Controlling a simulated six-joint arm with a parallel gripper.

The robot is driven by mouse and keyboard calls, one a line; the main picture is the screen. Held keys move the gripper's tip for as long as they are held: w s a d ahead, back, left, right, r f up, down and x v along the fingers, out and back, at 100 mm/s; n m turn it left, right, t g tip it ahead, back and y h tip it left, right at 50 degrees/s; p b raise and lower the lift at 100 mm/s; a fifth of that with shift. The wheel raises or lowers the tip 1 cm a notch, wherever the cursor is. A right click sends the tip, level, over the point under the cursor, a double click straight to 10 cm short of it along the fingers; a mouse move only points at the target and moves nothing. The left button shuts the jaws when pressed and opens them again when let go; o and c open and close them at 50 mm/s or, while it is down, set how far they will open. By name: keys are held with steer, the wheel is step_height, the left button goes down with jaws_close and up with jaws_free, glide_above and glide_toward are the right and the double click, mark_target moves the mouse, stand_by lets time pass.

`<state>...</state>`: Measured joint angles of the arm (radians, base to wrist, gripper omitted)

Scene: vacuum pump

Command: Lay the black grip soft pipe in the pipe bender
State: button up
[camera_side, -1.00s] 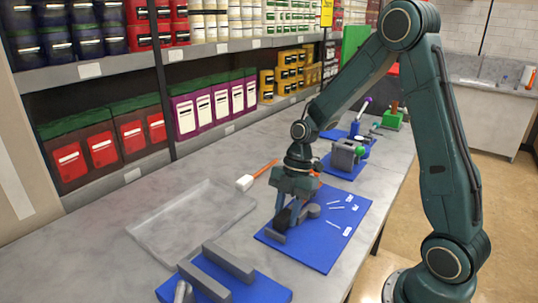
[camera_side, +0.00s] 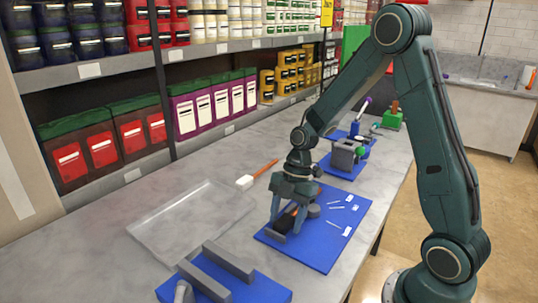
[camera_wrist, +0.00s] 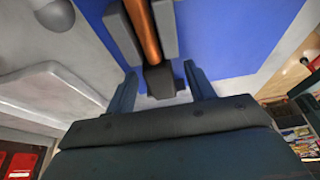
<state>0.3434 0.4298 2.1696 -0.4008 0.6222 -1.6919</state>
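The soft pipe has a copper-orange body (camera_wrist: 145,32) and a black grip (camera_wrist: 160,82) at its near end. In the wrist view the pipe lies between two grey blocks of the pipe bender (camera_wrist: 118,32), which stand on a blue board. The black grip sticks out past the blocks' near ends. My gripper (camera_wrist: 160,70) is open, one finger on each side of the black grip, with gaps visible on both sides. In the side view my gripper (camera_side: 287,220) is low over the blue board (camera_side: 318,255), and its fingers partly hide the pipe and bender.
Several small white parts lie on the right of the board. A clear tray (camera_side: 190,225) is to the left, and another blue board with grey bars (camera_side: 228,262) is in front. A brush with an orange handle (camera_side: 262,173) lies behind. Shelves line the left.

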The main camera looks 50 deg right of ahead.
steer(key=shift+d+r, duration=0.1)
steer(key=shift+r, duration=0.05)
steer(key=v, duration=1.3)
steer(key=shift+r, duration=0.25)
stand_by(0.4)
steer(key=s+a+r+m+t+h, duration=0.2)
steer(key=s+a+r+m, duration=0.1)
steer(key=s+m, duration=0.5)
steer(key=s+a+r+m+t+h, duration=0.2)
steer(key=s+a+r+m+t, duration=0.1)
steer(key=s+m, duration=0.6)
steer(key=shift+a+r+m+t, duration=0.3)
steer(key=shift+a+r+m, duration=0.2)
steer(key=shift+a, duration=0.4)
steer(key=shift+c, duration=0.2)
